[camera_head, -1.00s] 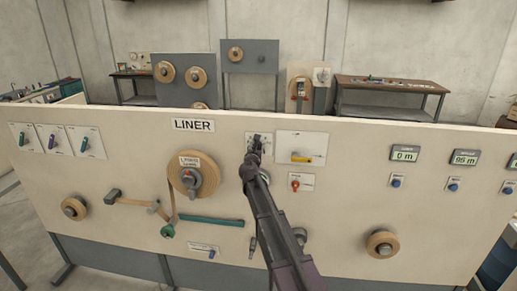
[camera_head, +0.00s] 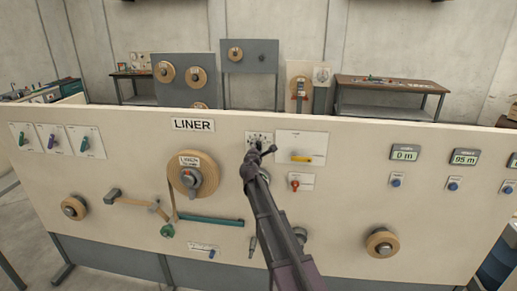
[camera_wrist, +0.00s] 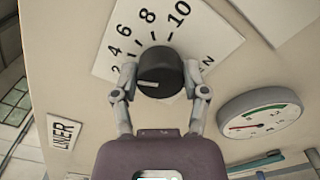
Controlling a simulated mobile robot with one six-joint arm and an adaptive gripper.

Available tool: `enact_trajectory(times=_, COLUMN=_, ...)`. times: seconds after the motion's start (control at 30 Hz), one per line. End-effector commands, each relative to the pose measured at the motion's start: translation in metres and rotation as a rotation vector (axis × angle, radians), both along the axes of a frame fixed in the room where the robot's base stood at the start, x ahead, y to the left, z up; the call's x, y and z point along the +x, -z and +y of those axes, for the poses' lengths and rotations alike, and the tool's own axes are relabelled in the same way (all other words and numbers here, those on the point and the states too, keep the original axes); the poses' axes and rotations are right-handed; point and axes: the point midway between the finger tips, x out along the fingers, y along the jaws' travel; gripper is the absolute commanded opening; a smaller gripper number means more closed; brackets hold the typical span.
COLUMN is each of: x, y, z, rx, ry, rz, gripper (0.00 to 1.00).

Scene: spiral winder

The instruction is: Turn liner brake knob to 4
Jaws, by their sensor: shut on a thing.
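The liner brake knob (camera_wrist: 160,72) is round and black, on a white dial plate (camera_wrist: 222,50) numbered up to 10. Its white mark points left in the wrist view, near the low numbers by the left finger; that finger partly covers the scale, so I cannot read the exact setting. The 4, 6, 8 and 10 are visible. My gripper (camera_wrist: 160,76) is shut on the knob, one finger on each side. In the head view the dial plate (camera_head: 251,134) shows above my gripper (camera_head: 258,151), which hides the knob.
A LINER sign (camera_head: 193,125) and a liner roll (camera_head: 208,166) are left of the dial. A white panel with a yellow part (camera_head: 301,157) and a red knob (camera_head: 294,185) are close on the right. A round gauge (camera_wrist: 260,120) shows in the wrist view.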

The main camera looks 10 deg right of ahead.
Motion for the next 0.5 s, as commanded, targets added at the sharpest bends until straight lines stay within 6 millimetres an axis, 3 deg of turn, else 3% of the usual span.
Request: enact_trajectory(times=0.5, x=-0.0002, y=0.0004, z=-0.0013, rx=0.099, ry=0.0, rz=-0.032, gripper=0.1)
